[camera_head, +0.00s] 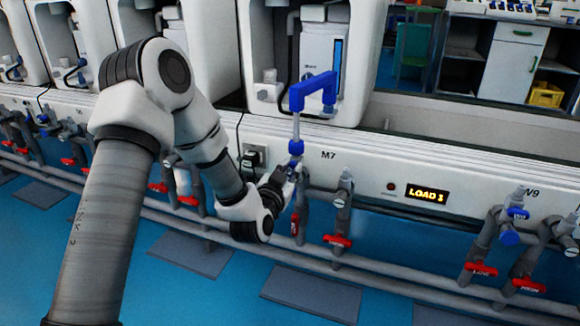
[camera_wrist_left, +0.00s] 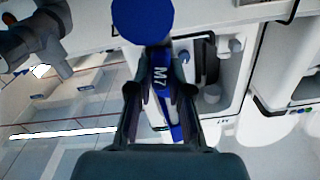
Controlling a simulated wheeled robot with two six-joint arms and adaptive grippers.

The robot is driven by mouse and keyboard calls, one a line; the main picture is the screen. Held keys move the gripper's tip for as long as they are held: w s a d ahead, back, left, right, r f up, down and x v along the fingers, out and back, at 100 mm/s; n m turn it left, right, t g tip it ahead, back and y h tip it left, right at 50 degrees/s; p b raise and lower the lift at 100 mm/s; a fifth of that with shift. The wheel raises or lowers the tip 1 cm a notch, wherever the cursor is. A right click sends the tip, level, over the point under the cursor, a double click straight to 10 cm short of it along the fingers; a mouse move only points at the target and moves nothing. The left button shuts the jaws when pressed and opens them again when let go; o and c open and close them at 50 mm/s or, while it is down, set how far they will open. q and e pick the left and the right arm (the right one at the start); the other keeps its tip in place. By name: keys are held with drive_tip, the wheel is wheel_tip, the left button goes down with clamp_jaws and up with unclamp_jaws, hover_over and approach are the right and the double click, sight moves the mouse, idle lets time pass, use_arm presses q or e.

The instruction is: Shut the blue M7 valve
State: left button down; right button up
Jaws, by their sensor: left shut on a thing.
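The blue M7 valve shows in the left wrist view as a round blue cap (camera_wrist_left: 143,18) and a blue lever marked M7 (camera_wrist_left: 161,78). The lever lies between the two dark fingers of my left gripper (camera_wrist_left: 160,95), which is shut on it. In the head view the left gripper (camera_head: 283,176) is at the pipe just under the M7 label (camera_head: 328,155). There it hides most of the lever. A blue fitting (camera_head: 296,148) shows just above it. My right gripper is in neither view.
Red-handled valves (camera_head: 338,241) sit close by on the grey pipes. A LOAD 1 display (camera_head: 427,194) is on the white panel to the right. Blue floor (camera_head: 400,290) lies below.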

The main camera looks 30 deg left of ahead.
use_arm(q)
drive_tip(key=m+p, duration=0.4)
drive_tip(key=p, duration=0.1)
drive_tip(key=m+p, duration=0.4)
drive_tip(key=p, duration=0.2)
drive_tip(key=m+p, duration=0.4)
drive_tip(key=p, duration=0.2)
drive_tip(key=shift+d+m, duration=0.25)
drive_tip(key=shift+m, duration=0.15)
drive_tip(key=shift+f+m+p, duration=0.25)
drive_tip(key=shift+m+p, duration=1.05)
drive_tip(key=shift+p, duration=0.25)
drive_tip(key=shift+f, duration=0.1)
drive_tip(key=c, duration=1.1)
unclamp_jaws()
drive_tip(key=v, duration=0.7)
drive_tip(key=shift+s, duration=0.2)
